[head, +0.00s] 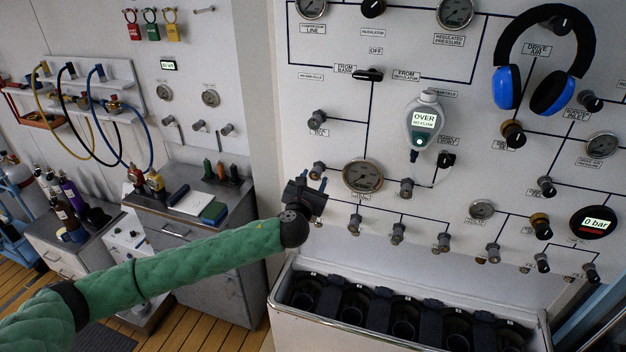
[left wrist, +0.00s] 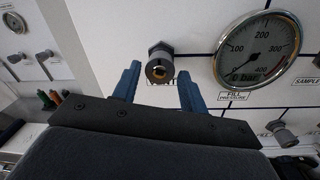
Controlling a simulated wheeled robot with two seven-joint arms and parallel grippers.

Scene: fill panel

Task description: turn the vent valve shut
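The vent valve (head: 318,170) is a small grey round fitting on the white panel, left of the fill pressure gauge (head: 362,176). In the left wrist view the valve (left wrist: 160,66) shows a brass-coloured centre, with a partly hidden label beneath it. My left gripper (head: 311,182) is just below and in front of the valve. Its two blue fingers are apart, and in the left wrist view the valve appears between their tips. I cannot tell whether they touch it. The gauge also shows in the left wrist view (left wrist: 257,50), its needle low on the dial. My right gripper is not in view.
Several other knobs and a row of fittings (head: 397,232) surround the valve on the panel. A grey meter (head: 424,122) and blue headphones (head: 507,87) hang to the right. An open bin with dark holders (head: 290,325) stands below. A cabinet (head: 215,280) stands left.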

